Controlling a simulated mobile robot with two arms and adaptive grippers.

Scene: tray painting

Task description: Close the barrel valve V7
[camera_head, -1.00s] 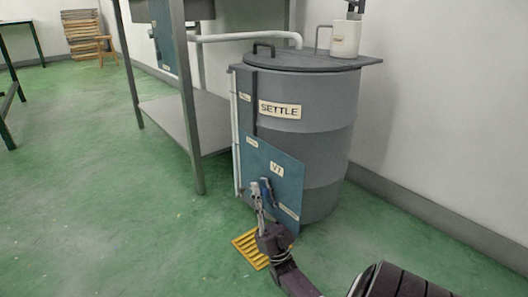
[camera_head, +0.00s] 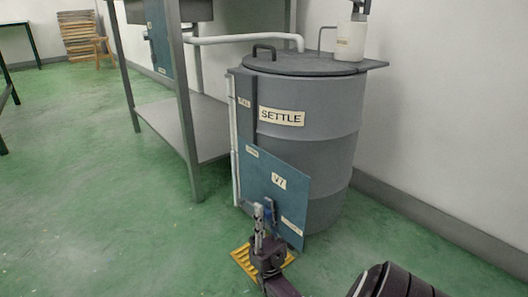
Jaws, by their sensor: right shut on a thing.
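The grey barrel (camera_head: 300,150) marked SETTLE stands against the wall. A blue panel (camera_head: 252,178) on its front carries the V7 label (camera_head: 278,181). Below that label is the small dark blue valve handle (camera_head: 270,207), roughly upright in the picture and partly hidden by my gripper. My right gripper (camera_head: 260,212) reaches up from below, its fingers shut on the handle at the panel's lower part. The fingers hide where they meet it. My left gripper is not in view.
A yellow slatted floor grate (camera_head: 243,259) lies under my right gripper. A grey metal table with a lower shelf (camera_head: 180,128) stands left of the barrel. A white pipe (camera_head: 245,39) runs to the barrel lid. The green floor at left is open.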

